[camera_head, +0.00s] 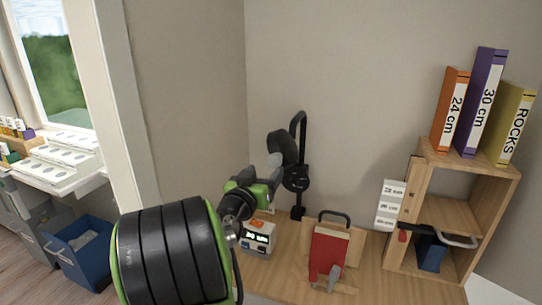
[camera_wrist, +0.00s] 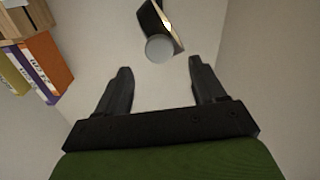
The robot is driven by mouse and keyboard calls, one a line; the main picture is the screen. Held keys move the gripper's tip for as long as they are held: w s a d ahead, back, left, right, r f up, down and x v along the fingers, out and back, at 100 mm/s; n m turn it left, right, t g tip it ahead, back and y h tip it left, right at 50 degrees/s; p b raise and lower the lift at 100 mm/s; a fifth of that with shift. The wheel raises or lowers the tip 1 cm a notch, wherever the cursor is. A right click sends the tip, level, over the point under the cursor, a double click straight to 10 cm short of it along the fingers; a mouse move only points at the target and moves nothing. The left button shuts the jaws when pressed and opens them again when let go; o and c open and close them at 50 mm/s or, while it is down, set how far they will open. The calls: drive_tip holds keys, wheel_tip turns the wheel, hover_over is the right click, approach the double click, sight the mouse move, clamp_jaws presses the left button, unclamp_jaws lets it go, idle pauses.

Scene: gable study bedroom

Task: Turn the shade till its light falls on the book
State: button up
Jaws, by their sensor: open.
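A black desk lamp (camera_head: 297,212) stands at the back of the desk, its dark shade (camera_head: 281,146) high on the left of its stem. The wrist view shows the shade (camera_wrist: 153,20) tilted, with a warm glow inside and a pale round knob (camera_wrist: 159,48) at its near side. My gripper (camera_wrist: 158,70) is open and empty; its fingers point at the knob, which appears just beyond and between the tips. In the head view my gripper (camera_head: 268,178) is just below and left of the shade. The red book (camera_head: 328,248) leans on a wooden stand, right of the lamp; no clear light patch shows on it.
A white box with a display (camera_head: 258,238) stands left of the book. A wooden shelf (camera_head: 455,158) on the right holds upright binders (camera_head: 480,100) and a blue item (camera_head: 431,252). The wall is close behind the lamp.

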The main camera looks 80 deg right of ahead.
sight(273, 162)
drive_tip(key=d, duration=0.2)
drive_tip(key=d+p, duration=0.1)
drive_tip(key=d, duration=0.4)
drive_tip(key=shift+s+d+p, duration=0.35)
drive_tip(key=shift+d+p, duration=0.05)
drive_tip(key=c, duration=1)
drive_tip(key=n, duration=0.4)
drive_tip(key=shift+b, duration=0.3)
drive_tip(key=shift+c, duration=0.2)
drive_tip(key=o, duration=1)
drive_tip(key=shift+o, duration=0.2)
drive_tip(key=shift+a, duration=0.15)
